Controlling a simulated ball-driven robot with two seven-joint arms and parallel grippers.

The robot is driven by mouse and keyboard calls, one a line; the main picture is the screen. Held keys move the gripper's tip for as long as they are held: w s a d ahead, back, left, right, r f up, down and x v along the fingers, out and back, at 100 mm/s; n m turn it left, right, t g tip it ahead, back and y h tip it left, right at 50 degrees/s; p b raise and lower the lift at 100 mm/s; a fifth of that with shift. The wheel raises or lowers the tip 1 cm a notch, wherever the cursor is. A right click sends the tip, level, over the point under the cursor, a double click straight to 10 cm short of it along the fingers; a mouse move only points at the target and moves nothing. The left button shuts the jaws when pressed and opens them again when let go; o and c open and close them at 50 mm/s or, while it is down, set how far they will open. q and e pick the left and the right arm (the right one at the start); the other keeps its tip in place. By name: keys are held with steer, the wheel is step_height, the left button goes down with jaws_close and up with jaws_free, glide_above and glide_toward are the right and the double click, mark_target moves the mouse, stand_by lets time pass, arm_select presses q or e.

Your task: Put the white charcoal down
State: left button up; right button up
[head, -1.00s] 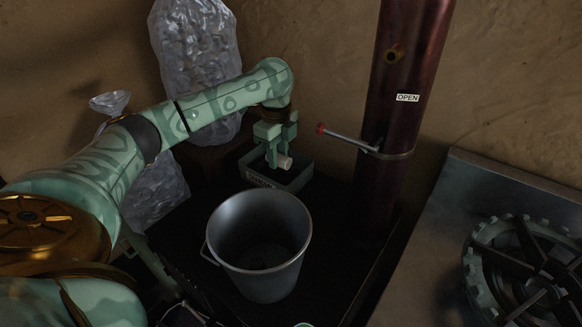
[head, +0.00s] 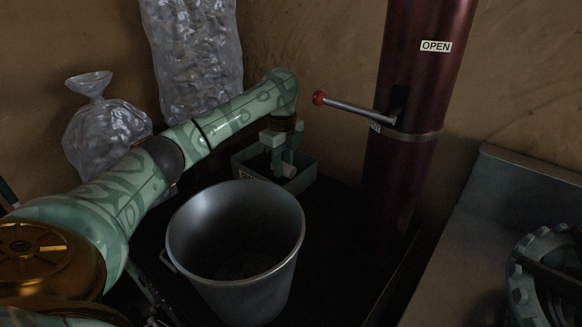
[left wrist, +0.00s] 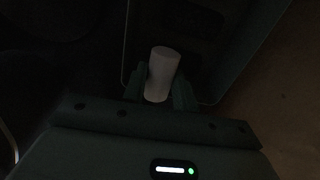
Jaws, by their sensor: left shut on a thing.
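The white charcoal (head: 289,170) is a short pale cylinder held in my left gripper (head: 283,168). The left gripper points down and is shut on it, at the open green box (head: 306,180) with a label on its front. I cannot tell whether the charcoal touches the box. In the left wrist view the charcoal (left wrist: 162,72) sits between the two fingers (left wrist: 160,88), with the box's edge (left wrist: 205,100) around and beyond it. My right gripper is not in view.
A grey metal bucket (head: 183,245) stands in front of the box. A dark red pipe (head: 411,165) with a red-knobbed lever (head: 345,106) rises at the right. A stove (head: 478,215) is at the far right. Clear bags (head: 105,130) stand behind my arm.

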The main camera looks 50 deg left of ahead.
arm_select(q)
steer(key=shift+s+r, duration=0.15)
steer(key=shift+r, duration=0.2)
steer(key=shift+f, duration=0.1)
steer(key=shift+f, duration=0.3)
steer(key=shift+f+p, duration=0.2)
steer(key=shift+p, duration=0.2)
steer(key=shift+f, duration=0.1)
steer(key=o, duration=1)
steer(key=shift+c, duration=0.2)
